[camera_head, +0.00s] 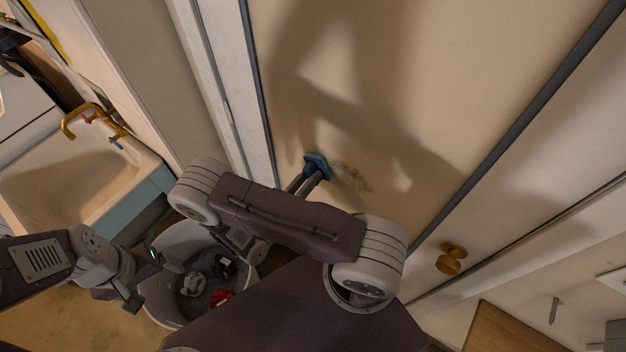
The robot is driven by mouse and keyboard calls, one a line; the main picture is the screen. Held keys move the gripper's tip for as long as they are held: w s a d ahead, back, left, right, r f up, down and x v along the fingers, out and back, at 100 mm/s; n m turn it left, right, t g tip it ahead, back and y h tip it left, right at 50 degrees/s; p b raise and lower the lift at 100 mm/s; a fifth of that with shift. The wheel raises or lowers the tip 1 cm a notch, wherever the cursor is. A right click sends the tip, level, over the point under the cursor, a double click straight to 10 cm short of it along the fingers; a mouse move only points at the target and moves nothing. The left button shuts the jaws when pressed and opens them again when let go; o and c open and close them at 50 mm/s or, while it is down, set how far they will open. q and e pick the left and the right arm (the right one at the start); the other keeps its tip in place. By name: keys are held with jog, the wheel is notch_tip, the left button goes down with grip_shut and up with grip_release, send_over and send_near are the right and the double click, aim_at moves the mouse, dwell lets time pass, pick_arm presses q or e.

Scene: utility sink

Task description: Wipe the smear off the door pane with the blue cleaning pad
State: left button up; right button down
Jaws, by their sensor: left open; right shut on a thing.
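The blue cleaning pad (317,166) is against or very close to the door pane (420,70), at the left end of the smear. The smear (352,177) is a faint dark patch just right of the pad. My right gripper (312,177) is shut on the pad; its arm covers part of the pane below. My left gripper (150,279) is open and empty at the lower left, over the rim of a white bin, far from the pane.
A sink (75,185) with a brass faucet (92,117) stands at the left. The white bin (160,301) holds dark items and a red thing (221,297). A brass door knob (451,260) sticks out at the right. The upper pane is clear apart from shadows.

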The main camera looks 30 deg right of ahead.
aim_at(320, 166)
jog(key=w+r+p, duration=0.1)
jog(key=w+a+r+p, duration=0.1)
jog(key=r, duration=0.1)
jog(key=shift+w+r, duration=0.1)
jog(key=shift+w, duration=0.15)
dwell(0.4)
jog(key=shift+s+d+p, duration=0.25)
jog(key=shift+s, duration=0.4)
jog(key=shift+s+d+p, duration=0.25)
jog(key=shift+s+d, duration=0.05)
jog(key=shift+s, duration=0.3)
jog(key=shift+s+d+p, duration=0.25)
jog(key=shift+s, duration=0.4)
jog(key=shift+s+d+p, duration=0.15)
jog(key=shift+s+d, duration=0.15)
jog(key=shift+s, duration=0.45)
jog(key=shift+s+d+p, duration=0.15)
jog(key=shift+s+d, duration=0.2)
jog(key=shift+s, duration=0.35)
jog(key=shift+s+d+p, duration=0.15)
jog(key=shift+s+d, duration=0.15)
jog(key=shift+s, duration=0.45)
jog(key=shift+s+d, duration=0.25)
jog(key=shift+s, duration=0.5)
